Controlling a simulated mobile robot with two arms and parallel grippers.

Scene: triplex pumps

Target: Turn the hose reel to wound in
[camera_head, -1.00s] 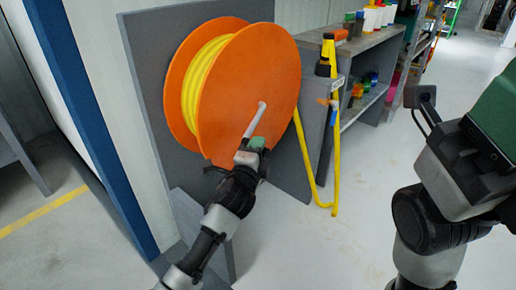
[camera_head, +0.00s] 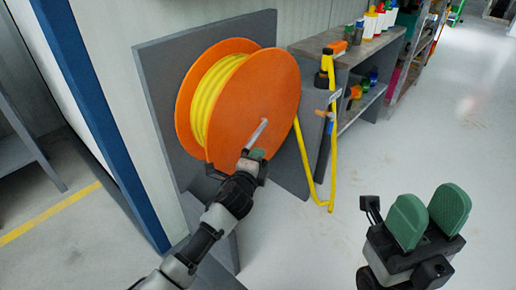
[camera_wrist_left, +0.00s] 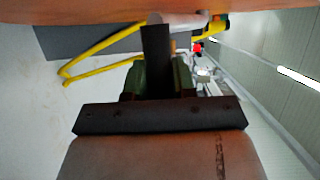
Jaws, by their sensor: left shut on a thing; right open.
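The hose reel (camera_head: 275,98) is an orange drum with yellow hose (camera_head: 211,92) wound between its two discs, mounted by a grey upright panel (camera_head: 163,72). A pale crank handle (camera_head: 259,132) sticks out from the front disc. My left gripper (camera_head: 253,156) is shut on the handle at the disc's lower front. In the left wrist view the orange disc (camera_wrist_left: 100,12) fills the top, and the green finger pads (camera_wrist_left: 158,78) are partly hidden by a dark bar. My right gripper (camera_head: 428,216) is open and empty at the lower right, apart from the reel.
A yellow hose end (camera_head: 303,150) hangs beside the reel to the floor. A grey shelf (camera_head: 350,62) with bottles and jars stands to the right. A blue post (camera_head: 88,105) is at left. The floor at right is clear.

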